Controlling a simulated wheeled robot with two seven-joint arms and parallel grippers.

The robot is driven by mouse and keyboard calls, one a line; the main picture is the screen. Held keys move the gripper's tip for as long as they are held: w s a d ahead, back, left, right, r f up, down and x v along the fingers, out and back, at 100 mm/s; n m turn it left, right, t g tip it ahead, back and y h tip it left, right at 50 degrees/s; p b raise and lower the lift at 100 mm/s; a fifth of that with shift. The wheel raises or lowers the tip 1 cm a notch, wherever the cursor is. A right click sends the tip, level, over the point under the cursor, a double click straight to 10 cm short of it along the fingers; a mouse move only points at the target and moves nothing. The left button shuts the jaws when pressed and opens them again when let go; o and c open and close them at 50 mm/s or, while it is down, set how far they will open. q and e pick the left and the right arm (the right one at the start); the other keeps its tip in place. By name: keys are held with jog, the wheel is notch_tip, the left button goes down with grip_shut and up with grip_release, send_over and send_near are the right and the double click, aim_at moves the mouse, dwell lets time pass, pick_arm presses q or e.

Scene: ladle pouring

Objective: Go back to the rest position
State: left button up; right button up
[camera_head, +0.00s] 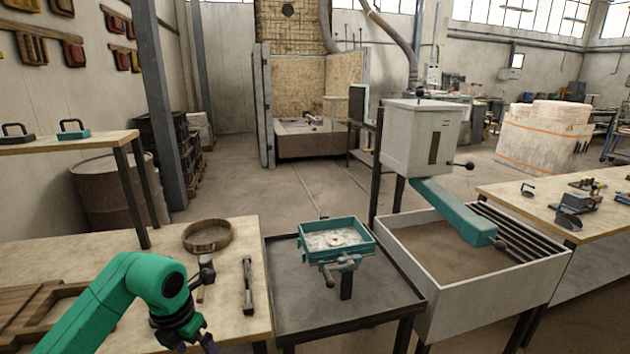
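My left arm is green and comes in from the lower left. Its dark wrist and gripper (204,343) point down over the front of the left wooden table (232,300). The fingertips are cut off by the bottom edge, so I cannot see whether they are open or shut, or on anything. My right arm and gripper are not in view. A teal mould box (336,238) stands on the dark-topped middle table (290,312).
A round sieve (207,236), a hammer (204,280) and a dark tool (248,286) lie on the left table. A sand bin (425,300) stands right of the middle table, below a white hopper (424,135) and teal chute (452,210). Small tools lie on the right table (510,195).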

pick_arm(q)
jog(key=w+d+f+n+t+h, duration=0.2)
jog(key=d+f+n+h, duration=0.15)
jog(key=d+h, duration=0.3)
jog(key=w+d+f+n+t+h, duration=0.2)
jog(key=d+n+h, duration=0.2)
jog(key=d+h, duration=0.3)
jog(key=w+a+f+n+t+y, duration=0.35)
jog(key=a+f+n+t, duration=0.25)
jog(key=f+n, duration=0.5)
jog(key=s+a+f+n+y, duration=0.3)
jog(key=f+n, duration=0.1)
jog(key=f, duration=0.2)
jog(key=s+a+f+n+y, duration=0.3)
jog(key=s+a+f+n, duration=0.1)
jog(key=f+n, duration=0.15)
jog(key=s+a+f+n+g+y, duration=0.3)
jog(key=s+f+n, duration=0.1)
jog(key=s+f, duration=0.65)
jog(key=s+f+n+g, duration=0.2)
jog(key=s+f, duration=0.3)
jog(key=s, duration=0.8)
jog(key=s+f+n+g+y, duration=0.1)
jog(key=s+f+n+g, duration=0.2)
jog(key=s, duration=1)
notch_tip(320, 180, down, 2)
jog(key=shift+d+f+g, duration=0.15)
jog(key=shift+f+g, duration=0.05)
jog(key=shift+g, duration=1)
